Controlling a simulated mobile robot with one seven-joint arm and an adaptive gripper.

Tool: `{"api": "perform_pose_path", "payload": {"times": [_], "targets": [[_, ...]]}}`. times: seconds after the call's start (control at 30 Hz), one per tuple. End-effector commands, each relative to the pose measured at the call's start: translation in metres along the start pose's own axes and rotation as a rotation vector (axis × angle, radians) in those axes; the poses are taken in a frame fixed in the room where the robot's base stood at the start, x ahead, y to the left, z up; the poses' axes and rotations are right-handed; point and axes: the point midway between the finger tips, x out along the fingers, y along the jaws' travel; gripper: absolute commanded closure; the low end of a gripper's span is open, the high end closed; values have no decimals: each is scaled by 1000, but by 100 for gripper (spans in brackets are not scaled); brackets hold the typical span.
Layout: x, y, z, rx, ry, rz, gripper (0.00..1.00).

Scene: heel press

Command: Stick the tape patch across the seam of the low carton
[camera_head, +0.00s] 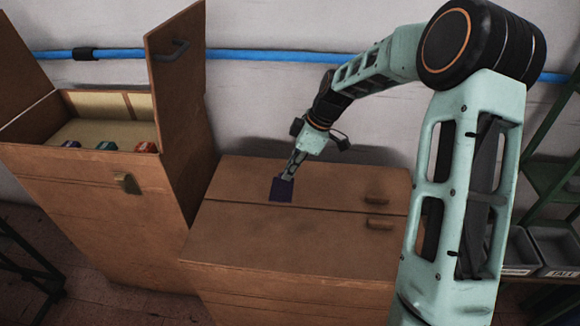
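The low carton (240,240) stands closed in the middle of the view, its seam (330,214) running across the top between two flaps. I cannot tell whether the patch touches the carton.
A tall carton (90,215) with raised flaps stands open at left, holding several coloured items. Two small brown handles (377,211) sit by the seam at right. Grey bins (555,245) and a green rack (550,170) are at far right. A blue pipe (260,56) crosses the wall.

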Motion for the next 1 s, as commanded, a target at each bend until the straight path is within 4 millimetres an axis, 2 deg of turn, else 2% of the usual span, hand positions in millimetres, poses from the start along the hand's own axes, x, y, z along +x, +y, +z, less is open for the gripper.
{"api": "perform_pose_path", "payload": {"times": [0.6,1.0], "targets": [[50,0,21,3,0,1,100],[56,0,24,3,0,1,100]]}}
